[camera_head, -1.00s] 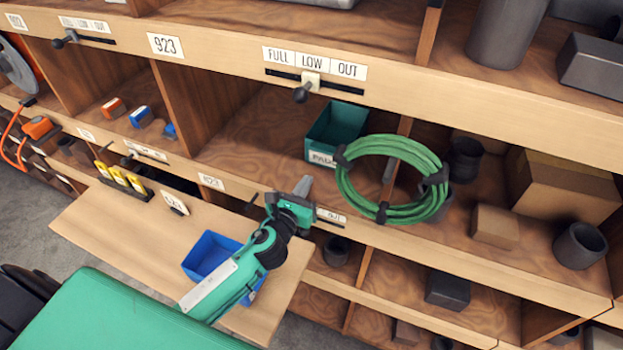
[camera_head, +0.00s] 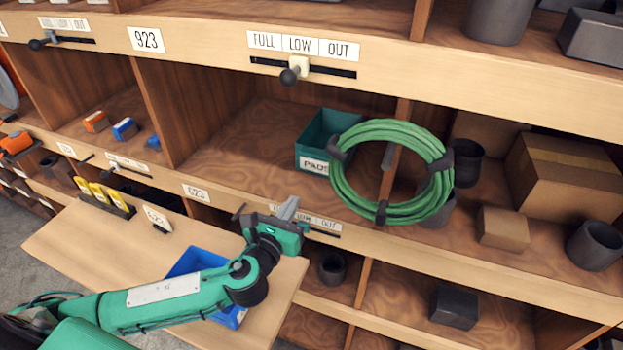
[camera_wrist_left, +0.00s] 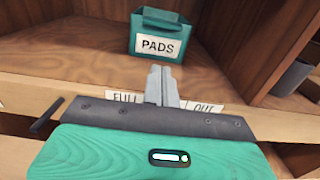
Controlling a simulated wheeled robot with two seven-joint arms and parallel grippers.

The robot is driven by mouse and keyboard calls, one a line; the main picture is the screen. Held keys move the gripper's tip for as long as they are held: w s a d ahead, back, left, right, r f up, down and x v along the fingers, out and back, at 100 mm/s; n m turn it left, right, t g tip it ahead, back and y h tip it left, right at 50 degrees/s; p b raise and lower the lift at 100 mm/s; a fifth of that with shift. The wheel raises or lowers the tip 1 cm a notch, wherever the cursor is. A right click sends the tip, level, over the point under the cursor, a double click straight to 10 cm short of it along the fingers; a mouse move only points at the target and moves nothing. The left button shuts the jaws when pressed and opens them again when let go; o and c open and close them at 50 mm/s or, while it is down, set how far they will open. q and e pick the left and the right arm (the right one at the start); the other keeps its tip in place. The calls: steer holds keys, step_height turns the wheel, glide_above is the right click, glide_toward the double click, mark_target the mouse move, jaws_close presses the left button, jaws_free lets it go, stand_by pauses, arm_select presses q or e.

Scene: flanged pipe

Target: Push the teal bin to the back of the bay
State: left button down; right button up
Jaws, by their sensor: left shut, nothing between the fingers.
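The teal bin (camera_head: 318,143), with a label reading PADS, stands upright on the wooden floor of the bay (camera_head: 240,150), at the bay's right side. The green hose coil partly covers its right side in the head view. In the left wrist view the bin (camera_wrist_left: 160,38) is straight ahead, beyond the fingers. My left gripper (camera_head: 290,205) is shut and empty, in front of the shelf's front edge. Its fingertips (camera_wrist_left: 162,75) point at the bin, with bay floor visible between them. They appear apart from the bin. My right gripper is out of view.
A green hose coil (camera_head: 345,190) hangs at the divider right of the bin. A FULL/LOW/OUT slider (camera_head: 296,68) is on the beam above. A blue bin (camera_head: 196,262) sits on the pull-out board (camera_head: 70,245) below. The bay floor left of the teal bin is clear.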

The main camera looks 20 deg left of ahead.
arm_select(q)
steer(key=p, duration=0.4)
glide_toward(317, 161)
steer(key=w, duration=0.5)
steer(key=shift+d+r, duration=0.2)
steer(key=shift+w+f+p, duration=0.1)
steer(key=shift+w+p, duration=0.2)
steer(key=shift+w, duration=0.45)
steer(key=shift+w+f, duration=0.1)
steer(key=shift+w, duration=0.1)
steer(key=shift+w+d, duration=0.15)
steer(key=shift+w, duration=2.05)
steer(key=shift+s, duration=0.1)
